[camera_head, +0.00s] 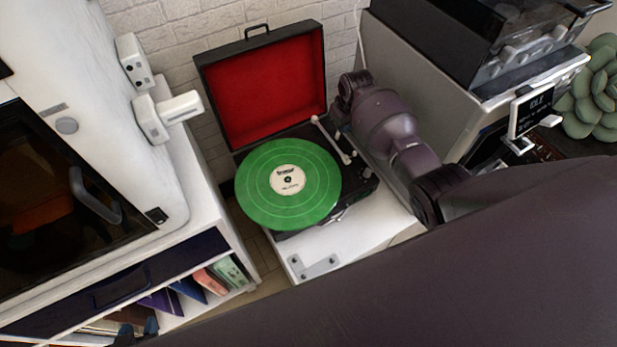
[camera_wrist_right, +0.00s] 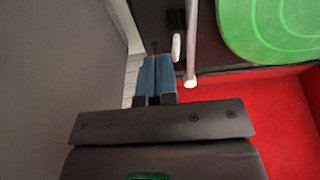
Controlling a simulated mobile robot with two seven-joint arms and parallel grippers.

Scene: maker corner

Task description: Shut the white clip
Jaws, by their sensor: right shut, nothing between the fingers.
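A record player (camera_head: 365,188) with a green record (camera_head: 262,205) stands with its red-lined lid open. Its pale tonearm (camera_head: 330,138) lies along the right side, and also shows in the right wrist view (camera_wrist_right: 191,40). A small white piece (camera_wrist_right: 176,47), which looks like the clip, stands beside the tonearm; whether it is open or shut is unclear. My right gripper (camera_wrist_right: 155,62) is shut and empty, its blue fingertips just left of the white piece, with a small gap visible. What looks like my left gripper (camera_head: 138,332) shows at the bottom left edge, mostly cut off.
The open lid (camera_head: 262,85) rises behind the record. A grey machine (camera_head: 405,85) stands close to the right of my right arm. A white cabinet (camera_head: 215,215) with books is at left.

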